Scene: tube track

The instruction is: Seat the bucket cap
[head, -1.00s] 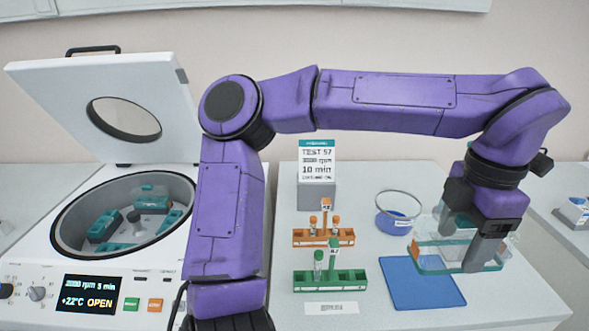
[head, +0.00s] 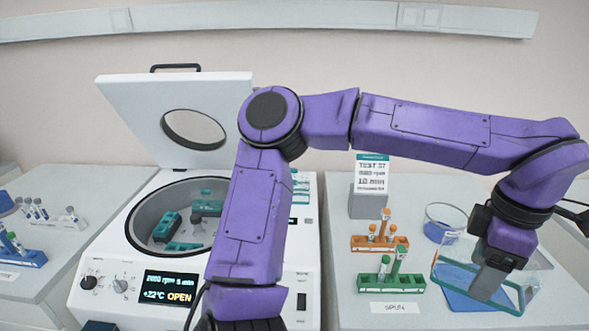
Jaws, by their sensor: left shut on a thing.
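The bucket cap (head: 451,277) is a clear box-like cover with a teal rim, at the right of the head view. My left gripper (head: 484,280) points down and is shut on the cap, holding it tilted above a blue mat (head: 462,300). The open centrifuge (head: 140,262) stands left of centre. Teal buckets (head: 167,227) sit in its bowl around a dark hub (head: 196,220). My left arm hides the right part of the bowl. My right gripper is out of view.
The raised centrifuge lid (head: 180,95) stands behind the bowl. An orange rack (head: 380,243) and a green rack (head: 391,284) with tubes stand left of the cap. A sign block (head: 368,190) and a round blue-based container (head: 436,232) are behind. More racks (head: 22,257) stand at far left.

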